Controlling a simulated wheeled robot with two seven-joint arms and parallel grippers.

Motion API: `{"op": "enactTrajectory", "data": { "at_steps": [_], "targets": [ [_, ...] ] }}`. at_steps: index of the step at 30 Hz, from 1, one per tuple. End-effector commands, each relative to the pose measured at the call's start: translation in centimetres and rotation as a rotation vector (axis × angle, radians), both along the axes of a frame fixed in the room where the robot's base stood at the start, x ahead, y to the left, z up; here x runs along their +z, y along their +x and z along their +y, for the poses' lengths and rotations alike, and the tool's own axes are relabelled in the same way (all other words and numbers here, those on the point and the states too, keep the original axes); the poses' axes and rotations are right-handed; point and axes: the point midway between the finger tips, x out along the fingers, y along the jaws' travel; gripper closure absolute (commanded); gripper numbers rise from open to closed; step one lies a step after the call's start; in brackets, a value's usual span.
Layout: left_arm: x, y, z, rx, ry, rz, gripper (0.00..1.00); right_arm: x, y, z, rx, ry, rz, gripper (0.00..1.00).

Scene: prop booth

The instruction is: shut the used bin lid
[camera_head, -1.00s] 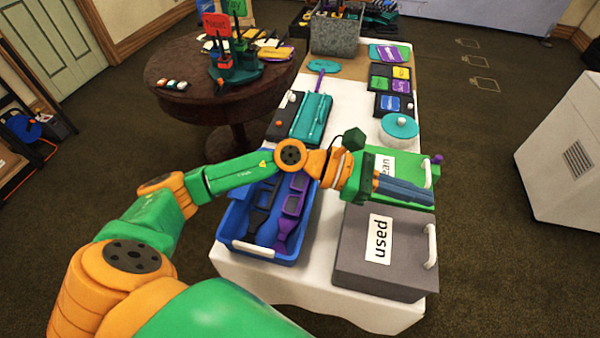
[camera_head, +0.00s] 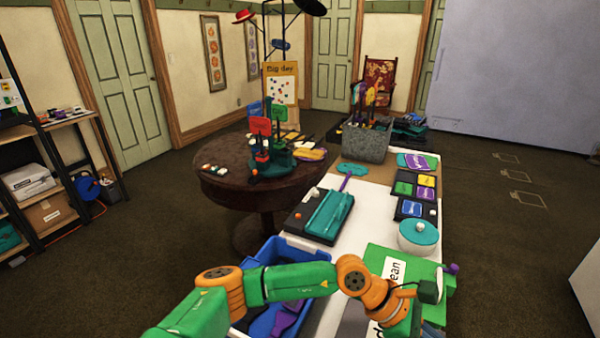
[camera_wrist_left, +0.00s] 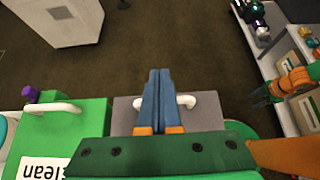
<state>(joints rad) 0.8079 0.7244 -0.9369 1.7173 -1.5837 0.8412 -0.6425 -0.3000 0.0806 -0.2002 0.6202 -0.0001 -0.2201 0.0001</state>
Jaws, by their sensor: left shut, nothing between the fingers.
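The grey used bin lid (camera_wrist_left: 206,112) shows in the left wrist view with its white handle (camera_wrist_left: 187,100). It looks flat there; my gripper hides its middle. In the head view only a strip of it (camera_head: 353,322) shows at the bottom edge, behind my left arm. My left gripper (camera_wrist_left: 159,72) is shut and empty, its blue fingers over the lid and across the handle in the picture. Contact cannot be told. My right gripper (camera_wrist_left: 259,96) shows small at the right of the wrist view; its jaws are unclear.
The green clean bin (camera_head: 386,246) stands just beyond the used bin. A blue tray (camera_head: 262,258) with tools lies to the left. A teal round pot (camera_head: 418,238) stands farther back. Open floor lies right of the table.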

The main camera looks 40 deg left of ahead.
Motion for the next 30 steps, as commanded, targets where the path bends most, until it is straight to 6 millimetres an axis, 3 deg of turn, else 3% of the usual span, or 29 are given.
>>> {"op": "enactTrajectory", "data": {
  "at_steps": [7, 25, 30],
  "targets": [
    [-1.0, 0.1, -0.2, 0.0, -0.001, 0.0, 1.0, -0.5, 0.0, 0.1, 0.0, 0.001, 0.0, 0.47],
    [-1.0, 0.1, -0.3, -0.001, -0.002, -0.001, 1.0, -0.5, 0.0, 0.1, -0.001, 0.002, 0.0, 0.47],
    [0.9, 0.4, 0.1, 0.002, -0.002, -0.003, 1.0, 0.7, 0.0, 0.1, -0.001, 0.002, 0.0, 0.47]
  ]
}}
